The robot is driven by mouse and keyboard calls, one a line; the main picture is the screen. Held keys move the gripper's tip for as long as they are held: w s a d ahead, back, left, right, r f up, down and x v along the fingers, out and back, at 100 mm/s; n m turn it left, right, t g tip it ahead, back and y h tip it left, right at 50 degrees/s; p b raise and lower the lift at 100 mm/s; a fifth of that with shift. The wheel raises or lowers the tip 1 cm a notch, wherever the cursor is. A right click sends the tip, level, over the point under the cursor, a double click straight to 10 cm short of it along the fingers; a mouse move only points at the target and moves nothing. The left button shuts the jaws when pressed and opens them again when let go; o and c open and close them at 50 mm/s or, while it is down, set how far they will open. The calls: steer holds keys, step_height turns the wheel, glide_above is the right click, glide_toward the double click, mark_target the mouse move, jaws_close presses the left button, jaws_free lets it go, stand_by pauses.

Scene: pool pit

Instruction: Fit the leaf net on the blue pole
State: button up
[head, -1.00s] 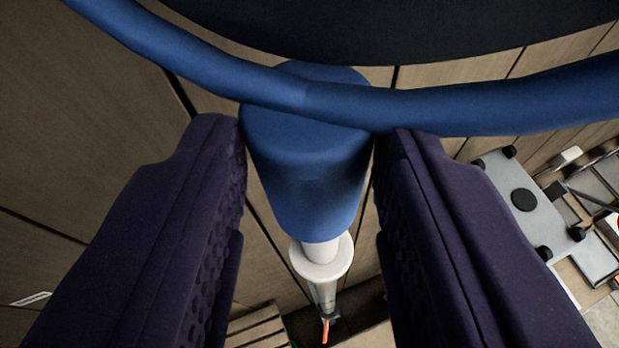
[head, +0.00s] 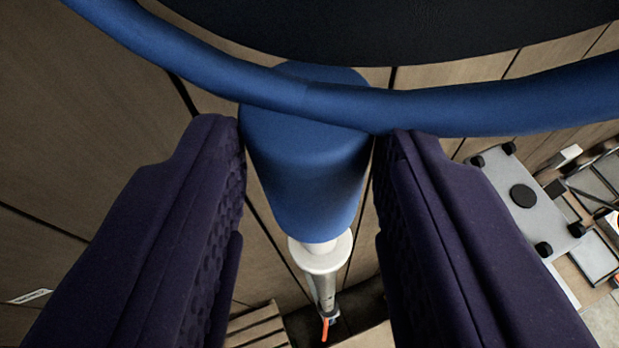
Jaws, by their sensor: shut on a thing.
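My gripper (head: 308,150) is shut on the blue socket (head: 308,190) of the leaf net, one dark purple finger on each side. The net's blue rim (head: 420,110) curves across the top of the view, with its dark net (head: 380,30) behind it. Directly below the socket is an upright pole, with a white collar (head: 322,262) and a grey shaft (head: 324,292); no blue shows on it. The pole's top is hidden by the socket, so I cannot tell if it is inside or only beneath. An orange piece (head: 325,328) shows near the pole's foot.
Brown panels fill the left and back. At right are a grey wheeled platform (head: 500,190) with a black disc and a grey tray (head: 594,256). Wooden slats (head: 258,328) lie at the bottom, left of the pole.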

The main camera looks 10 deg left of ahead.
mark_target(318, 240)
steer(key=shift+f, duration=0.1)
stand_by(0.3)
steer(key=shift+f+b, duration=0.3)
steer(key=shift+b, duration=0.3)
steer(key=shift+f, duration=0.15)
steer(key=shift+f+b, duration=0.95)
steer(key=shift+b, duration=0.2)
steer(key=shift+f, duration=0.15)
steer(key=shift+f+b, duration=0.65)
steer(key=shift+b, duration=0.25)
steer(key=shift+f+b, duration=0.45)
steer(key=shift+b, duration=0.1)
